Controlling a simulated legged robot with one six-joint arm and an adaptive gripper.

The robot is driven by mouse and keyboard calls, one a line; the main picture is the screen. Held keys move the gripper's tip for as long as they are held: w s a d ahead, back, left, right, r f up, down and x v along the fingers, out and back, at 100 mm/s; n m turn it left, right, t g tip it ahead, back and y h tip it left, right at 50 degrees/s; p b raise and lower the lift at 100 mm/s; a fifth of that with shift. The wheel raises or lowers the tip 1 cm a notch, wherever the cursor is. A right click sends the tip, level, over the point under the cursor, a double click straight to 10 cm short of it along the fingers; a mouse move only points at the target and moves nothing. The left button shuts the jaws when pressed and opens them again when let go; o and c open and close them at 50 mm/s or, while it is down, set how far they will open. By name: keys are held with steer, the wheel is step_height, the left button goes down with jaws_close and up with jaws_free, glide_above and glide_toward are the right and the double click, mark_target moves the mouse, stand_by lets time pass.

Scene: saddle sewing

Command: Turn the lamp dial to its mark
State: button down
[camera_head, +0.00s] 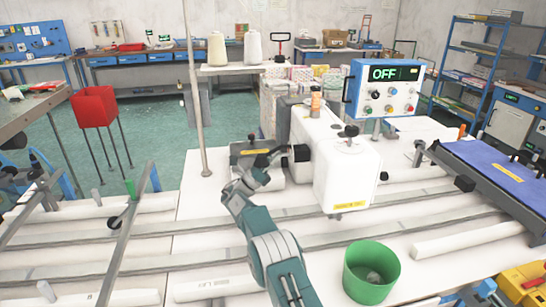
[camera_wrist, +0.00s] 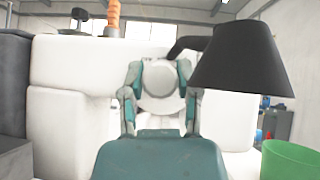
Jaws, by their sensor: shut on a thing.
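The lamp dial (camera_wrist: 162,80) is a round grey knob on the white sewing machine (camera_head: 347,165). In the wrist view it sits between the two teal fingers of my gripper (camera_wrist: 160,70), which are shut on it from both sides. A paler disc shows behind the knob. I cannot make out the dial's mark in either view. The black lamp shade (camera_wrist: 243,60) hangs to the right of my gripper. In the head view my gripper (camera_head: 258,177) is at the left side of the machine, and the dial cannot be made out there.
A control box (camera_head: 382,88) with a display reading OFF stands behind the machine. A green bin (camera_head: 371,280) is at the front of the white table, right of my arm. Rails cross the table. A blue panel (camera_head: 505,175) lies at the right.

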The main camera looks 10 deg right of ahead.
steer(key=c, duration=0.6)
jaws_free()
steer(key=shift+w+d+f, duration=0.1)
steer(key=shift+d+f, duration=0.1)
steer(key=shift+d, duration=0.05)
steer(key=shift+o, duration=1.4)
steer(key=shift+w+d+f, duration=0.1)
steer(key=shift+a+r+n+t, duration=0.2)
steer(key=shift+a+n+t, duration=0.25)
steer(key=shift+n+t, duration=0.25)
steer(key=shift+n+y, duration=0.3)
steer(key=shift+d+t, duration=0.15)
steer(key=shift+t, duration=0.25)
